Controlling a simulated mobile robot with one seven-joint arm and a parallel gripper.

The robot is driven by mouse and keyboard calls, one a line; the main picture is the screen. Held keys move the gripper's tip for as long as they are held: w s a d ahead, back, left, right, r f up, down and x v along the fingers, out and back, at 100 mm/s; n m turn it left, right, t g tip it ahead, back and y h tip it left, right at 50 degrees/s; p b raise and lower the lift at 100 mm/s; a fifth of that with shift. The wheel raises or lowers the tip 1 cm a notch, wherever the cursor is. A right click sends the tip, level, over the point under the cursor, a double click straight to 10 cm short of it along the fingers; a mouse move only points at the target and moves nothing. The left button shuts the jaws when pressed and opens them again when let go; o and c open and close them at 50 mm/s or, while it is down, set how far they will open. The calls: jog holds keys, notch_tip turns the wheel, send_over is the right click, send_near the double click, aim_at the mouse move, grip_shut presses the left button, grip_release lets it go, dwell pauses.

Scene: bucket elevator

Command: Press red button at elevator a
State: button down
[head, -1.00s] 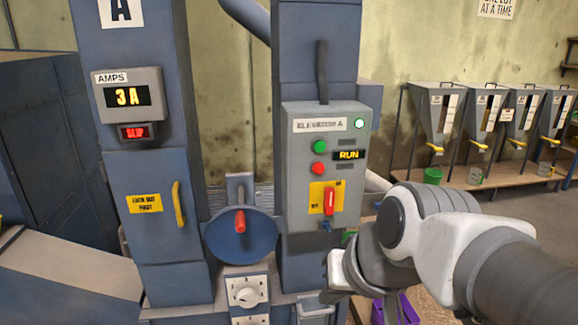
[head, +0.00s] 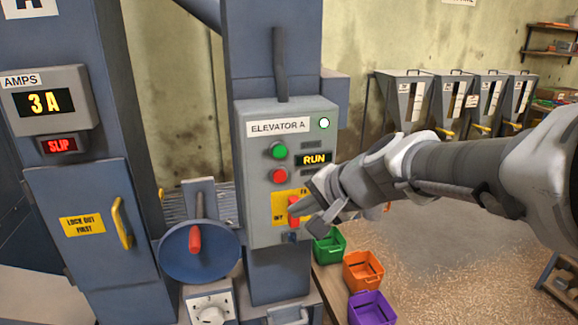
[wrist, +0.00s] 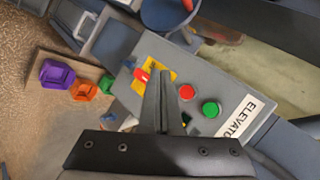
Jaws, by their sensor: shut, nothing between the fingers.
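The grey control box labelled ELEVATOR A (head: 256,215) stands on a blue column in the head view. Its red button (head: 279,175) sits below the green button (head: 278,150), left of a display (head: 313,159) reading RUN. In the wrist view the red button (wrist: 187,92) lies just right of my fingers, beside the green button (wrist: 210,109). My gripper (head: 294,208) is shut and empty. It is in front of the lower part of the box, near the red switch handle (head: 293,213) on a yellow plate. I cannot tell whether it touches the box.
A blue disc with a red-tipped lever (head: 195,239) is left of the box. A cabinet door with a yellow handle (head: 122,222) stands further left. Green (head: 329,246), orange (head: 363,271) and purple (head: 371,309) bins sit below right.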

jog(key=shift+w+d+m, duration=0.2)
jog(key=shift+w+m, duration=0.1)
jog(key=shift+w, duration=0.3)
jog(key=shift+w, duration=0.1)
jog(key=p, duration=0.2)
send_near(279, 182)
jog(key=shift+w+a+f, duration=0.3)
jog(key=shift+a+f, duration=0.15)
jog(key=shift+f, duration=0.3)
jog(key=shift+w+a+f, duration=0.35)
jog(key=shift+a+f, duration=0.05)
jog(key=shift+f, duration=0.35)
jog(key=shift+w+a+f, duration=0.3)
jog(key=shift+a+f, duration=0.15)
jog(key=shift+f, duration=0.3)
jog(key=shift+w+a, duration=0.1)
jog(key=shift+w, duration=0.3)
jog(key=shift+w+a, duration=0.15)
jog(key=shift+w, duration=0.3)
dwell(0.6)
jog(key=shift+s, duration=0.15)
jog(key=shift+s+d+b, duration=0.3)
jog(key=shift+s+b, duration=0.25)
jog(key=shift+s, duration=0.15)
